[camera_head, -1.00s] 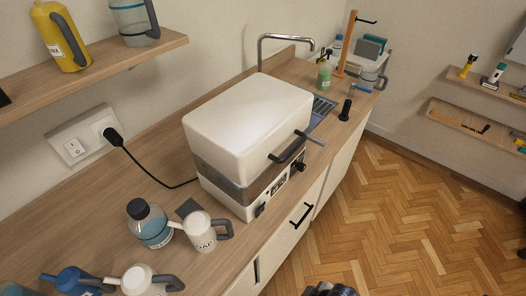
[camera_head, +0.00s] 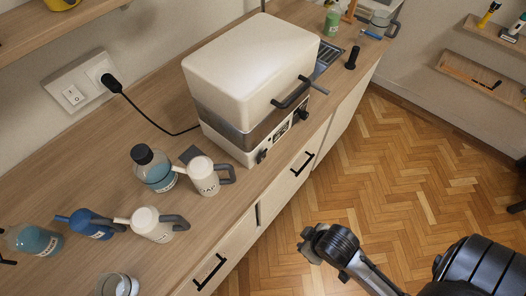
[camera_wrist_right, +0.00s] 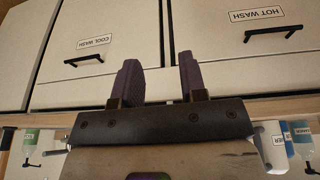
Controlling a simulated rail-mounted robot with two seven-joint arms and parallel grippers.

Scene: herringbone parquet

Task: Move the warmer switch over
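The warmer (camera_head: 250,65) is a white box with a closed lid and a dark front handle, standing on the wooden counter. Its front panel carries a small black switch (camera_head: 262,156) at the left and a black knob (camera_head: 302,116) at the right. The switch's setting is too small to tell. My right arm comes in at the lower right of the head view, over the floor and apart from the warmer. In the right wrist view my right gripper (camera_wrist_right: 158,82) is open and empty, its fingers facing drawer fronts. The left gripper is not in view.
Several bottles and jugs, including a white jug (camera_head: 203,176) and a blue-filled bottle (camera_head: 154,170), stand left of the warmer. A wall socket (camera_head: 75,92) with a rocker switch holds the black plug. Drawer handles (camera_head: 302,164) stick out below the counter. Floor in front is free.

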